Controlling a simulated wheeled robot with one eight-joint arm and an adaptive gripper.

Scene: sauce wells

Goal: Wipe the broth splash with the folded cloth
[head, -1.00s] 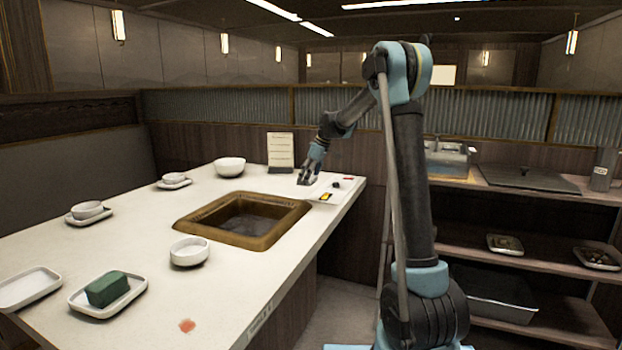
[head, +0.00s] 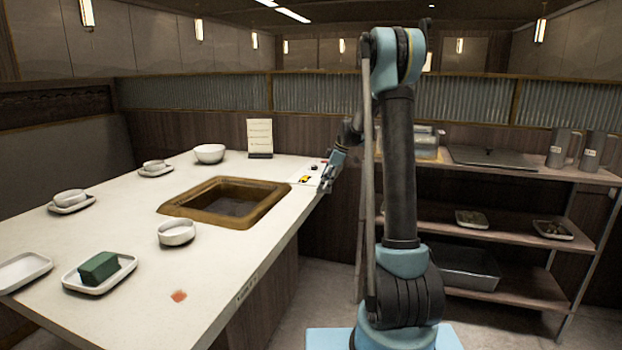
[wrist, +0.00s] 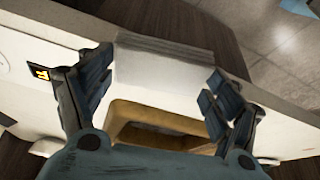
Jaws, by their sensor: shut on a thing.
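The broth splash is a small orange-red patch (head: 179,296) on the near part of the white table top (head: 120,235). My gripper (head: 326,186) is at the table's far right edge in the head view, well away from the splash. In the wrist view my gripper (wrist: 160,78) has its two dark fingers on either side of a pale grey and white flat thing (wrist: 165,60), which looks like the folded cloth. It is shut on this. The cloth is too small to make out in the head view.
A brown-framed well (head: 185,208) is sunk in the table. A white bowl (head: 176,233) stands near it. A green block (head: 99,267) lies on a white tray (head: 122,271) left of the splash. A menu stand (head: 260,138) is at the back. Shelves (head: 510,228) stand at right.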

